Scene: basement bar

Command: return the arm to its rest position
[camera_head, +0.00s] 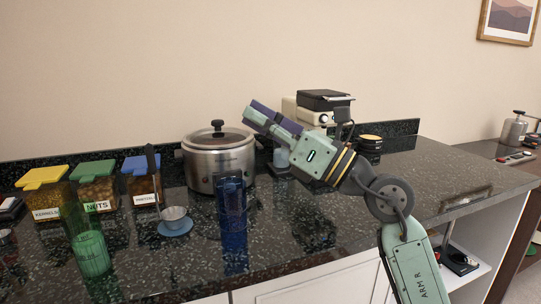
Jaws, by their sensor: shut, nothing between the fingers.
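My gripper (261,115) is at the end of my raised green arm, in the middle of the head view. Its fingers are shut with nothing held, and they point up and to the left. It is in the air above the dark speckled counter (300,235), in front of the steel cooker's right side. My arm comes up from the bottom right and bends at a dark round joint. The gripper hides part of the appliance behind it.
A steel cooker (217,165) stands behind a blue glass (232,205). A green glass (90,252), a blue saucer (175,228) with a small metal cup, and yellow-, green- and blue-lidded containers are at left. A black-topped appliance (322,100) is behind my gripper.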

